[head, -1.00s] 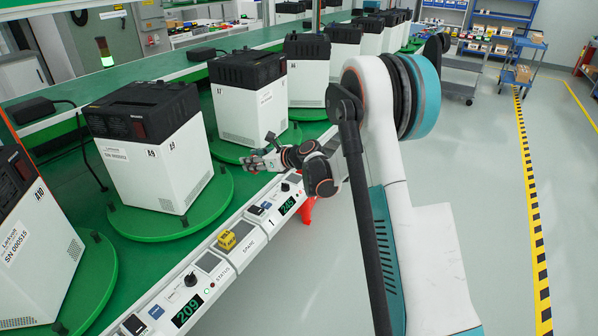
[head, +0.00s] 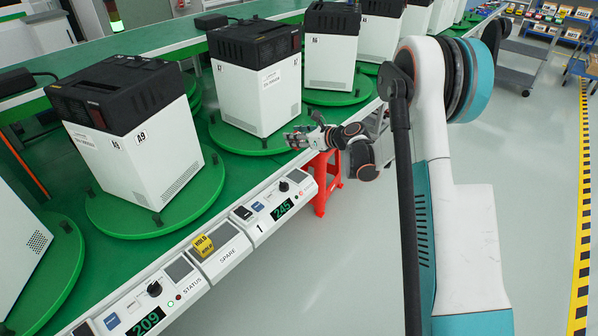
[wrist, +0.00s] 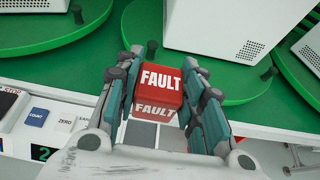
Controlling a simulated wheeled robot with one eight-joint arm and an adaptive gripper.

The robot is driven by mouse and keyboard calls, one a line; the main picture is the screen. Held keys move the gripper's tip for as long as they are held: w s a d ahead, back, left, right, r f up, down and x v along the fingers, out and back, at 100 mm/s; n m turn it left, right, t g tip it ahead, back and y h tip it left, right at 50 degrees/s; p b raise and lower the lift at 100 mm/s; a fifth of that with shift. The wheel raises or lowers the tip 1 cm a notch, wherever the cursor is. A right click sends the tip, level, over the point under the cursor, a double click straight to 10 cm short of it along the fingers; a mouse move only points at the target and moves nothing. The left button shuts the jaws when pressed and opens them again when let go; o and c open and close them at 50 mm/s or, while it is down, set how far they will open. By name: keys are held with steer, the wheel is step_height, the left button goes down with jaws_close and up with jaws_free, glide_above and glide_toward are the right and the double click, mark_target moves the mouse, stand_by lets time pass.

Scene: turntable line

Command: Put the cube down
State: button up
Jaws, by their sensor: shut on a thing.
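A red cube (wrist: 160,85) with white "FAULT" lettering sits between the two fingers of my gripper (wrist: 158,95) in the wrist view. The gripper is shut on it. Grey squares of the control panel (wrist: 140,132) show just below the cube; I cannot tell whether it touches them. In the head view my gripper (head: 298,138) is at the near edge of the line, in front of the machine marked A7; the red cube cannot be made out there.
A yellow "HOLD" cube (head: 203,246) sits on the panel strip by "SPARE". White machines with black tops, such as A9 (head: 150,150), stand on green turntables (head: 110,215). A red stand (head: 324,180) is below the line's edge. Open floor lies to the right.

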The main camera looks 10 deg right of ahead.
step_height(320, 180, down, 14)
steer(key=b, duration=0.4)
steer(key=shift+f+b, duration=0.25)
steer(key=shift+b, duration=0.1)
steer(key=shift+r, duration=0.1)
steer(key=o, duration=1.1)
steer(key=shift+c, duration=0.2)
steer(key=shift+d, duration=0.1)
steer(key=p+v, duration=0.3)
steer(key=v, duration=0.9)
steer(key=shift+p, duration=0.3)
